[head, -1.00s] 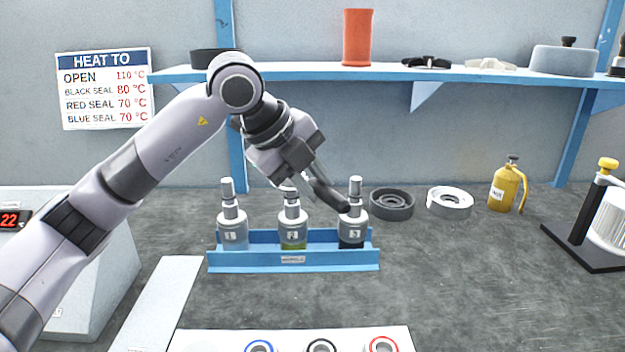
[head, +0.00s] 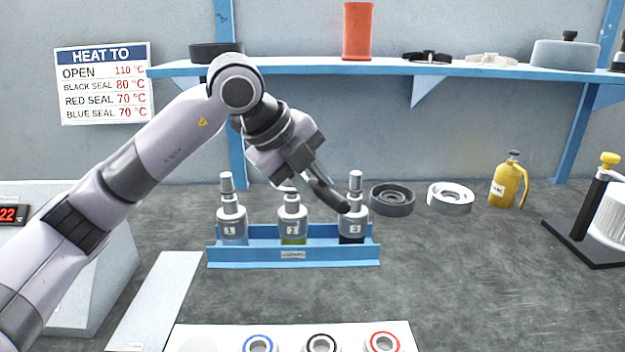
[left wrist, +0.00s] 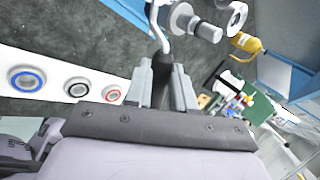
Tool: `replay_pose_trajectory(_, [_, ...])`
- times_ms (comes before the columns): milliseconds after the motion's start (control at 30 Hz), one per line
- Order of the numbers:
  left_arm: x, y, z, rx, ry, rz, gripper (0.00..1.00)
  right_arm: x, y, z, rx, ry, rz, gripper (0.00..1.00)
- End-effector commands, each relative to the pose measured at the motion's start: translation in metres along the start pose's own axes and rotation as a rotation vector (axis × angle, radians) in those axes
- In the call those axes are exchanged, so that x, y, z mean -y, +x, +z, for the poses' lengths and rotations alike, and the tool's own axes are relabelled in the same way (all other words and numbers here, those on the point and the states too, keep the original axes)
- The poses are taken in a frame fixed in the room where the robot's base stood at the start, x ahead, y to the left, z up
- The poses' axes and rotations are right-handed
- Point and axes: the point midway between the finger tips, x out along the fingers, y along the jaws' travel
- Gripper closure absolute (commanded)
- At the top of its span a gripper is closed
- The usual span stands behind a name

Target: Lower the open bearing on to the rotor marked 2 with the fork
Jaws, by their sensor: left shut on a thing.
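My left gripper (head: 313,173) is shut on the dark handle of the fork (head: 329,197), above and between the rotors marked 2 and 3. In the left wrist view the fork's metal rod (left wrist: 156,28) runs out from between the fingers (left wrist: 163,72). The rotor marked 2 (head: 292,211) stands upright in the middle of a blue rack (head: 250,258). Its upper shaft is mostly hidden behind the gripper, and a small light shape shows there. I cannot make out the open bearing or tell whether it touches the shaft. My right gripper is not in view.
The rotors marked 1 (head: 232,215) and 3 (head: 353,222) stand close on either side. Blue, black and red-ringed bearings sit on a white mat (head: 230,335) in front.

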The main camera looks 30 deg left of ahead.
Motion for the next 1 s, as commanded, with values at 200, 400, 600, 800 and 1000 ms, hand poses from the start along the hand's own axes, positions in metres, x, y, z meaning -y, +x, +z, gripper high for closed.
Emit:
replay_pose_trajectory(200, [-0.003,0.004,0.0,0.001,0.001,-0.004,1.0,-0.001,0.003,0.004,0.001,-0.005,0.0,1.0])
replay_pose_trajectory(400, [-0.006,0.008,0.0,0.001,0.001,-0.004,1.0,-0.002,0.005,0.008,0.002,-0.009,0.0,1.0])
replay_pose_trajectory(600, [-0.009,0.013,0.0,0.001,0.0,-0.002,1.0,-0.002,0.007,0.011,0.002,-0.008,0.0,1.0])
replay_pose_trajectory(800, [-0.013,0.018,0.0,-0.001,-0.001,0.003,1.0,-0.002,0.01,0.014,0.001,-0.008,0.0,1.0])
replay_pose_trajectory(1000, [-0.017,0.024,0.0,-0.001,-0.002,0.007,1.0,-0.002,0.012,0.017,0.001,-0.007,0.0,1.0])
